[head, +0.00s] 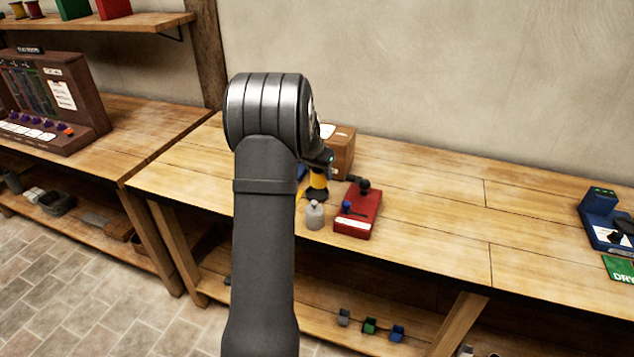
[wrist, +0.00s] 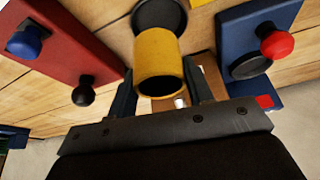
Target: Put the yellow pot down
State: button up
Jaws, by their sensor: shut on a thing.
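The yellow pot (wrist: 160,62) is a small cylinder between the two fingers of my gripper (wrist: 163,92) in the wrist view. My gripper is shut on it. A dark round piece (wrist: 160,14) lies just beyond the pot's far end; I cannot tell whether they touch. In the head view the yellow pot (head: 317,186) shows just right of my arm, below my gripper (head: 319,172), over the middle workbench (head: 430,190). My arm hides part of this area, and I cannot tell whether the pot touches the bench top.
A red device (head: 357,212) with black and blue knobs stands close right of the pot. A grey weight-like piece (head: 315,216) is in front. A brown box (head: 342,150) stands behind. A blue device (wrist: 262,35) with a red knob is on the other side.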

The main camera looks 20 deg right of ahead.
aim_at(316, 179)
jog(key=shift+w+a+f, duration=0.2)
jog(key=shift+w+f, duration=0.1)
jog(key=shift+w, duration=0.1)
jog(key=shift+f, duration=1.85)
jog(key=shift+f, duration=0.15)
jog(key=o, duration=1.5)
jog(key=shift+s+a+r, duration=0.1)
jog(key=shift+r, duration=0.45)
jog(key=v, duration=1.1)
jog(key=shift+s, duration=0.1)
